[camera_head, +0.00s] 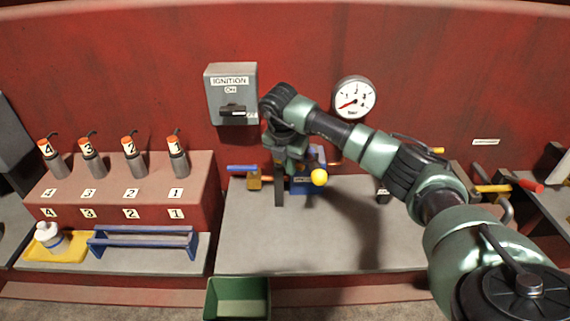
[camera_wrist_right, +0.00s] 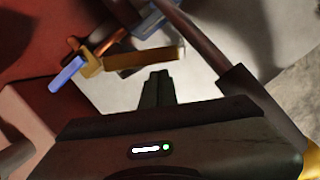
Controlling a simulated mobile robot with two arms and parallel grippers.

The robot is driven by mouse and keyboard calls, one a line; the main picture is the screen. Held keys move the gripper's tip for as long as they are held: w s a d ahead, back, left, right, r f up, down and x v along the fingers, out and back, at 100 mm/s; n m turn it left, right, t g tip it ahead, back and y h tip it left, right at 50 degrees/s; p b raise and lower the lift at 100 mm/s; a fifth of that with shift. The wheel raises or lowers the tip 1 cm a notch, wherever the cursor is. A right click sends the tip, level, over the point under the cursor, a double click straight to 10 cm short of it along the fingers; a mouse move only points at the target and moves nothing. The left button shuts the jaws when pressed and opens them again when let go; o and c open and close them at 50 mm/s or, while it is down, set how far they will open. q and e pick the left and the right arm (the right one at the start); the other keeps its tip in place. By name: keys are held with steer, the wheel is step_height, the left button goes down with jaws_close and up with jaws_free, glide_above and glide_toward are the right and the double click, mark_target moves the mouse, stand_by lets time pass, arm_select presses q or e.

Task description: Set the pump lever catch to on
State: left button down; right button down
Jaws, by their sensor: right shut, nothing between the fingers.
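The pump, a small blue body (camera_head: 300,186) with a white label, stands on the grey bench against the red wall. A yellow ball knob (camera_head: 319,177) shows at its front; in the right wrist view a dark rod, apparently its lever, runs diagonally down to a yellow knob (camera_wrist_right: 309,156). I cannot make out the catch or its setting. My right gripper (camera_head: 279,192) points down just left of the pump and partly hides it. In the right wrist view its fingers (camera_wrist_right: 158,88) are together and empty, beside the rod. My left gripper is not in view.
A brass valve (camera_head: 253,179) with a blue handle is close left of my right gripper; it also shows in the right wrist view (camera_wrist_right: 88,66). An ignition box (camera_head: 231,94) and a gauge (camera_head: 354,97) are above. The bench front (camera_head: 310,250) is clear.

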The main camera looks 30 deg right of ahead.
mark_target(298, 163)
steer(key=shift+w+d, duration=0.1)
steer(key=shift+d, duration=0.1)
steer(key=shift+d+n+b, duration=0.3)
steer(key=shift+n+b, duration=0.15)
steer(key=shift+n, duration=0.15)
steer(key=n, duration=0.1)
steer(key=d+n+b, duration=0.2)
steer(key=shift+w+n+t+y, duration=0.25)
steer(key=shift+n+t+y, duration=0.05)
steer(key=shift+t+y, duration=0.1)
steer(key=shift+w+d+b, duration=0.1)
steer(key=shift+d+b, duration=0.15)
steer(key=shift+b, duration=0.1)
steer(key=shift+w+d, duration=0.1)
stand_by(0.5)
